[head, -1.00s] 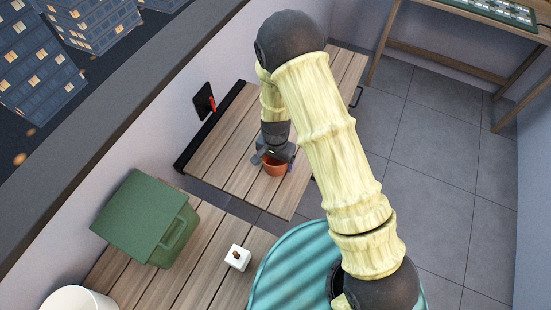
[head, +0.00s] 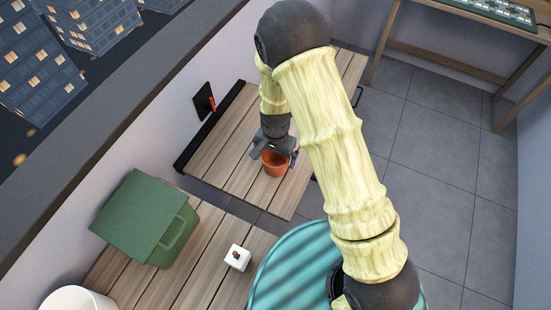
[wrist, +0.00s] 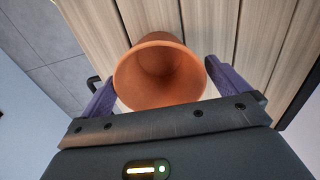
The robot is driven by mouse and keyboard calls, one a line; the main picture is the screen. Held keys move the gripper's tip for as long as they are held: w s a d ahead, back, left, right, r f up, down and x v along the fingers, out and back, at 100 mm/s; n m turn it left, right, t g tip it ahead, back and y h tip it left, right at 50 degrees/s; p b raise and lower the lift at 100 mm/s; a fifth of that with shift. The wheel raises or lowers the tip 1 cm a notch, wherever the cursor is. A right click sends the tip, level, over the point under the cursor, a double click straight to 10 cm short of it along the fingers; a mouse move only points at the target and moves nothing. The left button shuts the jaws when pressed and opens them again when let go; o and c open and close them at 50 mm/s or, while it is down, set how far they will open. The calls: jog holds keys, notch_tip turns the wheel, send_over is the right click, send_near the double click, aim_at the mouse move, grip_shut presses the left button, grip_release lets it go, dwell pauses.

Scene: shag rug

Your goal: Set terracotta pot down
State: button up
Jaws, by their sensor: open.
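The terracotta pot (head: 275,163) stands upright on the wooden slatted table (head: 232,160) beside the wall. In the wrist view the pot (wrist: 160,75) shows its empty inside, with wood slats around it. My gripper (head: 272,150) is open just above and beside the pot. In the wrist view my gripper's two purple fingers (wrist: 158,85) are spread wide on either side of the rim. Small gaps show between the fingers and the pot, and nothing is held.
A second slatted surface (head: 195,265) in front holds a green lidded box (head: 150,215), a small white cube-like item (head: 237,257) and a white round container (head: 77,300). A black panel with a red mark (head: 204,102) is on the wall. Tiled floor (head: 420,150) is clear at right.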

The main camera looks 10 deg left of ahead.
notch_tip(320, 180, up, 9)
dwell(0.3)
dwell(0.6)
jog(key=s+d+r+n+t, duration=0.1)
jog(key=s+d+r, duration=0.1)
jog(key=d+r, duration=0.2)
jog(key=s+d+r+n, duration=0.1)
jog(key=s+d+r, duration=0.2)
jog(key=d, duration=0.7)
jog(key=s+d+r+n+t, duration=0.1)
jog(key=s+d+r, duration=0.2)
jog(key=d+r, duration=0.2)
jog(key=shift+s+d+r+n+t, duration=0.2)
jog(key=shift+d+n+t, duration=0.15)
jog(key=shift+d, duration=0.7)
jog(key=shift+s+a, duration=0.1)
jog(key=shift+s, duration=0.1)
